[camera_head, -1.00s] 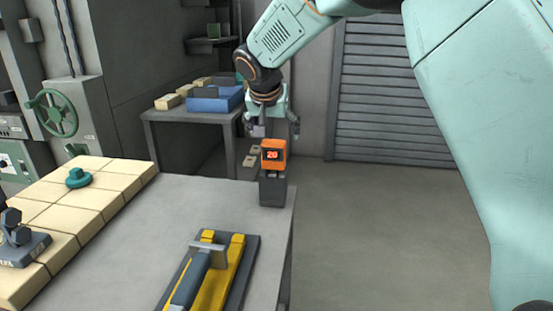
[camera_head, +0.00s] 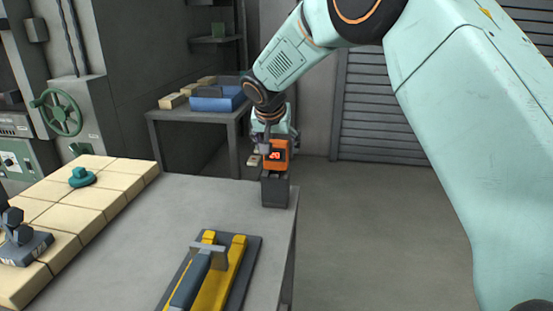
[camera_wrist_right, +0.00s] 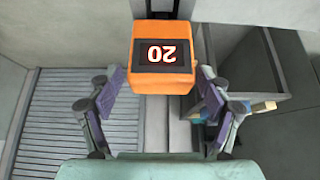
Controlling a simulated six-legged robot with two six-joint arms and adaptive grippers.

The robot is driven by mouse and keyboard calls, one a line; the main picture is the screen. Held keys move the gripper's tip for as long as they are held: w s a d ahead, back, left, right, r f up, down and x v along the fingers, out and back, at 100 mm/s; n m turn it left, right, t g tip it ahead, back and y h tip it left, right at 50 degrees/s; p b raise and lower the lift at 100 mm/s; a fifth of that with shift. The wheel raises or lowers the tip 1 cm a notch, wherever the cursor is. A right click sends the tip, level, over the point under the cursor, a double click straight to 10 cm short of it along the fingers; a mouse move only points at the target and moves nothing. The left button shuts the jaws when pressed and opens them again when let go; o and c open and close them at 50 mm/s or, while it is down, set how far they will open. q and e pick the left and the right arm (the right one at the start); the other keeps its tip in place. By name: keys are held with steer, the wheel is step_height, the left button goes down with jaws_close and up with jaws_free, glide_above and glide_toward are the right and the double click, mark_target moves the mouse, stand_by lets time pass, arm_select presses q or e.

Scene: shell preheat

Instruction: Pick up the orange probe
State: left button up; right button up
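The orange probe (camera_head: 277,158), a small block with a lit display reading 20, stands upright in a dark grey holder (camera_head: 275,190) at the far right corner of the table. My right gripper (camera_head: 274,138) is at the probe's upper part, coming from above and behind. In the right wrist view the probe (camera_wrist_right: 165,75) lies between the two purple-padded fingers (camera_wrist_right: 160,88). They are open, with a gap showing on each side of it. The probe's lower part is hidden in the holder. My left gripper is not in view.
A yellow and grey tool on a dark plate (camera_head: 250,262) lies at the table's front. Tan blocks (camera_head: 95,200) with a teal knob (camera_head: 82,177) line the left side. The table (camera_head: 175,215) is clear between them. A back table holds a blue bin (camera_head: 216,103).

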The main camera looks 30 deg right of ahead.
steer(key=shift+a+r, duration=0.1)
steer(key=shift+a, duration=0.15)
steer(key=shift+c, duration=1.4)
steer(key=shift+d, duration=0.25)
steer(key=c, duration=0.5)
steer(key=shift+a, duration=0.15)
steer(key=c, duration=0.3)
